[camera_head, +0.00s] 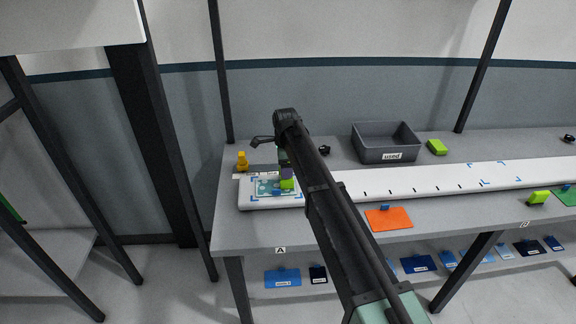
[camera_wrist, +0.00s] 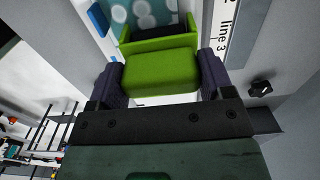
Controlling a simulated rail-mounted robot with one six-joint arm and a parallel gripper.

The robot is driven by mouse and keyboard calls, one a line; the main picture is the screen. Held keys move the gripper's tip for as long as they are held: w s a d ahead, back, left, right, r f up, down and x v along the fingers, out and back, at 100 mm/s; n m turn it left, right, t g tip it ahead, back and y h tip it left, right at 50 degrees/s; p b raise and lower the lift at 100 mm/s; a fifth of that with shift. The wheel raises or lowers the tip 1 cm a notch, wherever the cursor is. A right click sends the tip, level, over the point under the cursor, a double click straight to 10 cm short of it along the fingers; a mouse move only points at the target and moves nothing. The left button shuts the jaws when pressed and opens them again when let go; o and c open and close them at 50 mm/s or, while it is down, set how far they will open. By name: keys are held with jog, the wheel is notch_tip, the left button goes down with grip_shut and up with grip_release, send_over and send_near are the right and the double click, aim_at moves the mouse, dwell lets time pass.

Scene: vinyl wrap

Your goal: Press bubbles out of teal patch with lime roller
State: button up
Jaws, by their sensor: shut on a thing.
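My gripper (camera_wrist: 160,80) is shut on the lime roller (camera_wrist: 160,72), a bright green block between two dark fingers. In the head view the lime roller (camera_head: 287,184) is at the left end of the white board (camera_head: 420,182), on or just above the teal patch (camera_head: 266,188). The teal patch (camera_wrist: 150,14) shows pale round bubbles in the wrist view, just beyond the roller. Part of the patch is hidden behind the roller and gripper. I cannot tell whether the roller touches the patch.
A grey bin marked "used" (camera_head: 388,156) stands behind the board. A yellow object (camera_head: 242,162) stands at the board's left end. Other green blocks (camera_head: 437,147) and an orange sheet (camera_head: 389,219) lie on the table. Blue sheets (camera_head: 418,264) are on the shelf below.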

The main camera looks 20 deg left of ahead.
jog(key=shift+s+a, duration=0.35)
jog(key=shift+a, duration=0.35)
jog(key=shift+a, duration=0.1)
jog(key=shift+s+a, duration=0.25)
jog(key=shift+a, duration=0.2)
jog(key=shift+s+a, duration=0.2)
jog(key=shift+a, duration=0.25)
jog(key=shift+s+a, duration=0.25)
jog(key=shift+a, duration=0.25)
jog(key=shift+s+a, duration=0.25)
jog(key=shift+a, duration=0.2)
jog(key=shift+s+a, duration=0.25)
jog(key=shift+a, duration=0.25)
jog(key=shift+s+a, duration=0.25)
jog(key=shift+a, duration=0.25)
